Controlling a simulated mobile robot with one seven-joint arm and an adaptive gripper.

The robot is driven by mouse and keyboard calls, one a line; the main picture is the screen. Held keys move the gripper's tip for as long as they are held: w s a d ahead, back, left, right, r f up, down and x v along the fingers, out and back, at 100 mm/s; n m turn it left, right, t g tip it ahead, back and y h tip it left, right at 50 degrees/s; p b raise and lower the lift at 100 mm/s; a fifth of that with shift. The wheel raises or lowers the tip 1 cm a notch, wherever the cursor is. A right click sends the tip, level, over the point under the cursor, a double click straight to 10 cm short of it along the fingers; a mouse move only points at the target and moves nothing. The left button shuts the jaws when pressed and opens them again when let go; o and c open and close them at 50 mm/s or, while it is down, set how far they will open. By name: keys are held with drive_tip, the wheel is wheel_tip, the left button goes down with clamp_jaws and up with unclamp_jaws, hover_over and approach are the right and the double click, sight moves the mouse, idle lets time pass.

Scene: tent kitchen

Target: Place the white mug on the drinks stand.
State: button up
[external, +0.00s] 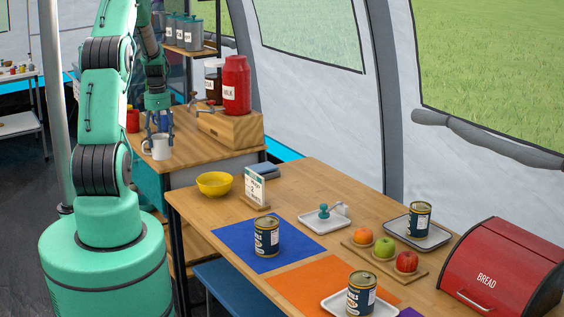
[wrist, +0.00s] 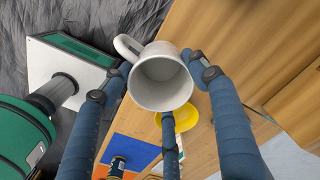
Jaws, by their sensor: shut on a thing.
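The white mug (external: 159,147) hangs upright beneath my gripper (external: 158,122), by the left edge of the wooden-topped counter (external: 190,150) with teal sides. In the wrist view I look into the open mouth of the mug (wrist: 160,82); its handle points to the upper left. The blue fingers of my gripper (wrist: 161,78) close around its rim. I cannot tell whether its base touches the counter. A wooden stand (external: 230,128) with taps and a red milk container (external: 236,85) on it is on the counter, right of the mug.
A red cup (external: 132,121) stands behind the mug. Bare counter top lies between mug and wooden stand.

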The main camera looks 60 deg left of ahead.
drive_tip(key=w+a+b, duration=0.1)
drive_tip(key=w+a, duration=0.4)
drive_tip(key=a, duration=0.3)
drive_tip(key=shift+f, duration=0.45)
drive_tip(key=shift+w+d, duration=0.1)
drive_tip(key=shift+f+b, duration=0.85)
drive_tip(key=shift+f, duration=0.9)
drive_tip(key=shift+f, duration=0.1)
drive_tip(key=o, duration=1.2)
wheel_tip(320, 180, up, 12)
drive_tip(key=p, duration=0.3)
